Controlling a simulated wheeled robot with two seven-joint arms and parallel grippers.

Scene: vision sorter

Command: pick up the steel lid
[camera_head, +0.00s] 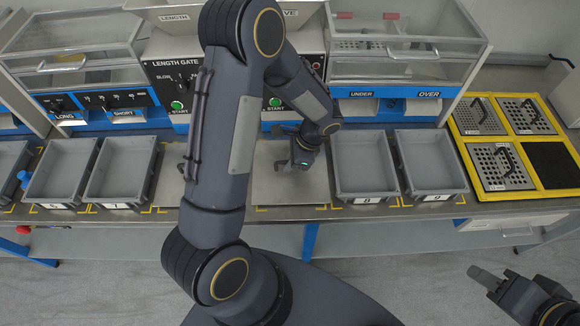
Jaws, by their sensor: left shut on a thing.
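A flat, pale grey steel plate, which looks like the steel lid (300,190), lies at the bench's front between the grey bins. My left gripper (292,166) points down over it and is shut on a small part of it, apparently its handle. The grip itself is small and dark, and my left arm hides the plate's left side. My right gripper (484,277) is low at the right, in front of the bench and away from everything; whether its fingers are open is unclear.
Grey bins stand on both sides, with bin 8 (367,193) and bin 9 (437,190) close on the right. A yellow rack (541,181) with perforated, handled plates is at the far right. Machines with clear hoods (397,73) line the back.

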